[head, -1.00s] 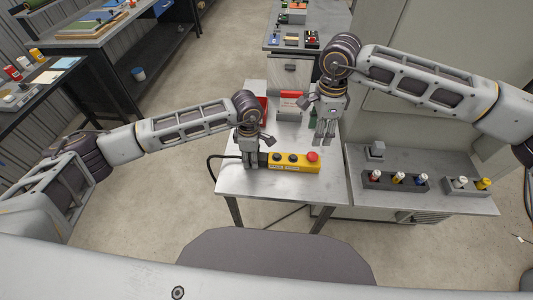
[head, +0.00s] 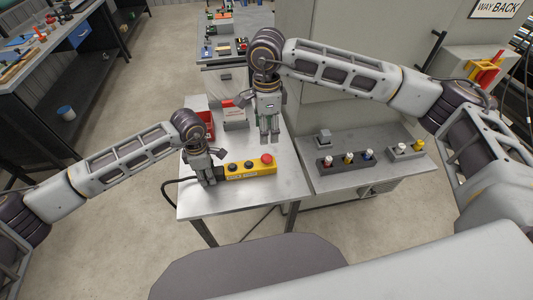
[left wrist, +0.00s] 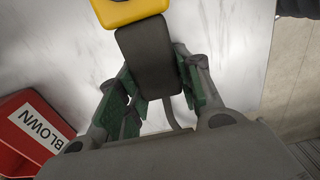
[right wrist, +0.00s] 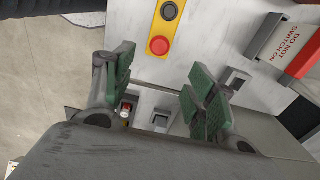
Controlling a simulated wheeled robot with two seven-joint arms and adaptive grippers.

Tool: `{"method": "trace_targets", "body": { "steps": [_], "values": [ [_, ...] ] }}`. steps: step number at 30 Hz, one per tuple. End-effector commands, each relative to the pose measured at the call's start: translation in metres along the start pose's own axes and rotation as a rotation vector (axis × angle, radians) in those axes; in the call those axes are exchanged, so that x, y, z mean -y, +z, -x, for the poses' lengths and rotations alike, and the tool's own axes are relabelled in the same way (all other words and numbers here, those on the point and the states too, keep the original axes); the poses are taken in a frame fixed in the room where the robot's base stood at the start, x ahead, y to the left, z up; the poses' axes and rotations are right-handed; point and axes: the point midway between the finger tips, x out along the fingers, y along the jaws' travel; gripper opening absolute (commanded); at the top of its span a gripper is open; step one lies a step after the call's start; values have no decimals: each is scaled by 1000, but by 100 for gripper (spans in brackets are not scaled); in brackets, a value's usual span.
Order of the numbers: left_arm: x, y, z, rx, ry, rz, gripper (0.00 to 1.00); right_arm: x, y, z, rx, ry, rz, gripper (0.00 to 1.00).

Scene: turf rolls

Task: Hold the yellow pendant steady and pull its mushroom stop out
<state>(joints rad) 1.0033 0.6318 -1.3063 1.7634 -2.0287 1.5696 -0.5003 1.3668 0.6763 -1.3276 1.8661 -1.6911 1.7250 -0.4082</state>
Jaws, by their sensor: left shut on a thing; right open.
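The yellow pendant (head: 240,169) lies on a small grey table (head: 225,203). Its red mushroom stop (head: 267,159) is at the right end, with dark buttons to its left. My left gripper (head: 208,180) is shut on the pendant's dark grey end block (left wrist: 148,62); the yellow body (left wrist: 118,10) shows beyond it in the left wrist view. My right gripper (head: 269,136) is open and empty, above the table just behind the stop. In the right wrist view the stop (right wrist: 159,45) shows beyond the spread fingers (right wrist: 163,88).
A red box marked BLOWN (left wrist: 32,135) and a red DO NOT SWITCH ON sign (right wrist: 293,48) stand at the table's back. A side bench (head: 372,178) to the right carries a dark rack (head: 337,163) with coloured pieces. The table is clear in front of the pendant.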

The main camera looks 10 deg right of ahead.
Motion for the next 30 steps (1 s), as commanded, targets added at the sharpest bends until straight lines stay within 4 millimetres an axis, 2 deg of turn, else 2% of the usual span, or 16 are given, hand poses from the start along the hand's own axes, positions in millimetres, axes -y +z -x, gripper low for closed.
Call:
{"method": "trace_targets", "body": {
  "steps": [5,11,30],
  "values": [
    [0,0,0,0,1,1,0,0,0,-4,-1,1,0,56],
    [0,0,1,1,1,1,0,0,0,-20,-1,3,0,56],
    [0,0,1,1,1,1,0,0,0,-101,0,2,0,56]
  ]
}}
